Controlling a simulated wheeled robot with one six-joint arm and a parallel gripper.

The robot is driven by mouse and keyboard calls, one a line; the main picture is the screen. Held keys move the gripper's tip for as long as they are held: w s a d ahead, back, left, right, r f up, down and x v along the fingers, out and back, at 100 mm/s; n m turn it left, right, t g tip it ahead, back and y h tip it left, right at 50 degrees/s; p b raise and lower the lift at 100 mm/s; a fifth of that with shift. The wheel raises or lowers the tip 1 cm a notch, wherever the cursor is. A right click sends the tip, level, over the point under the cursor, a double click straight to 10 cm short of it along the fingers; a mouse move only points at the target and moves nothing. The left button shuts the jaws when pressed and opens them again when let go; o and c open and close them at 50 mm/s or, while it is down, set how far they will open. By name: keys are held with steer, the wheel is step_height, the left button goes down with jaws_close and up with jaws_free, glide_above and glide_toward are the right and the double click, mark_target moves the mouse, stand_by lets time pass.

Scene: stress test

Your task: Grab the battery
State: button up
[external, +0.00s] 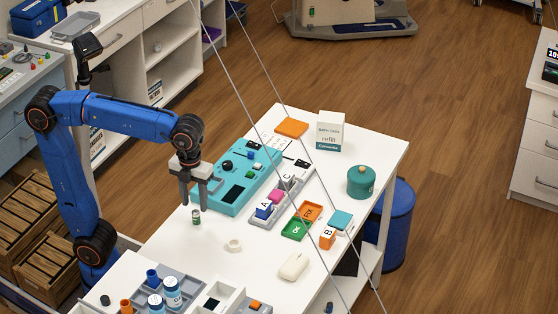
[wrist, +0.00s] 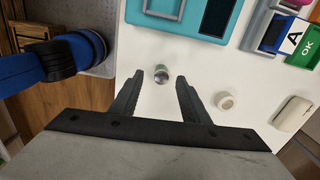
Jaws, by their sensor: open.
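A small dark green cylinder with a light metallic top, which looks like the battery (external: 196,217), stands upright on the white table. In the wrist view the battery (wrist: 161,73) shows end-on, in the gap between the fingertips. My gripper (external: 194,204) points down just above it, with its fingers apart and nothing held. In the wrist view my gripper (wrist: 159,78) has one dark finger on each side of the battery, with no visible contact.
A white ring (external: 234,245) lies to the right of the battery. A teal device (external: 235,190) lies behind it. Lettered blocks, a white mouse (external: 294,266) and a teal canister (external: 361,181) stand farther right. A grey tray (external: 180,283) with bottles is in front. Bare tabletop surrounds the battery.

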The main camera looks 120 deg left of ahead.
mark_target(196, 211)
steer(key=shift+w+d+f, duration=0.1)
steer(key=shift+f, duration=1.3)
steer(key=shift+w+d+f, duration=0.1)
steer(key=shift+f, duration=1.25)
steer(key=shift+c, duration=0.7)
jaws_close()
